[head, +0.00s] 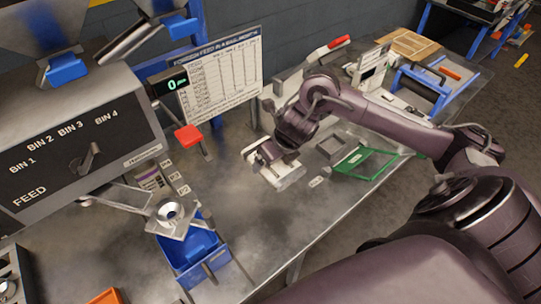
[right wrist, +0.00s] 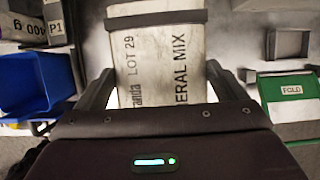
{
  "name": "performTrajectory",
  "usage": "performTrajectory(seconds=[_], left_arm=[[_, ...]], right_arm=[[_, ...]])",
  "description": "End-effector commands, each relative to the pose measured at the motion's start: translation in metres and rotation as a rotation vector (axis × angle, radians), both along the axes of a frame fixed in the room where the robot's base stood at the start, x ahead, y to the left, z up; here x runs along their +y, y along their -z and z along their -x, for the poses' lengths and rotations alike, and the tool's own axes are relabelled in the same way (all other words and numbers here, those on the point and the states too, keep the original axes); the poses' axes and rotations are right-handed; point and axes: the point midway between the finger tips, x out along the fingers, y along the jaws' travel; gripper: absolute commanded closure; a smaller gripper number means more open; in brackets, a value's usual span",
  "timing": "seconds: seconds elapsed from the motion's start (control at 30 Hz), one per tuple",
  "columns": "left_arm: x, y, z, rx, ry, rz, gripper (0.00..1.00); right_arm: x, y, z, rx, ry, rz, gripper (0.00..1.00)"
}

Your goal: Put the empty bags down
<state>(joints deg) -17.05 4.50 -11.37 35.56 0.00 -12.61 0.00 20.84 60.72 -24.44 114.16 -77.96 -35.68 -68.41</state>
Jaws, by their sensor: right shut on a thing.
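A pale bag (right wrist: 150,45) with printed words including "LOT 29" lies between the fingers of my right gripper (right wrist: 162,80) in the right wrist view. A dark band crosses its far end. In the head view my right gripper (head: 268,155) is low over the steel table, and the pale bag (head: 287,178) shows under it. The gripper is shut on the bag. The gripper body hides the bag's near end, and I cannot tell whether the bag touches the table. My left gripper is in neither view.
A blue bin (head: 190,250) stands left under the feed spout (head: 170,212). A green-framed board (head: 365,162) marked "FOLD" and a small grey tray (head: 333,146) lie right of the bag. Bare steel table (head: 250,225) lies in front.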

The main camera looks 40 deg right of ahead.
Motion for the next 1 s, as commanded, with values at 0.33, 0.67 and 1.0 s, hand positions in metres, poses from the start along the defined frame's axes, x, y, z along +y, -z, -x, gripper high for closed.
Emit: performTrajectory(seconds=[0.33, 0.67, 1.0], left_arm=[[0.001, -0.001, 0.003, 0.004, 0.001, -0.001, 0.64], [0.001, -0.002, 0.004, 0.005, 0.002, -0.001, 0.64], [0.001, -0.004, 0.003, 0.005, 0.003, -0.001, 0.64]], right_arm=[[0.001, 0.094, 0.002, 0.007, 0.006, -0.003, 0.36], [0.001, 0.143, 0.001, 0.001, 0.004, -0.001, 0.36], [0.0, 0.185, 0.001, 0.002, 0.004, 0.0, 0.36]])
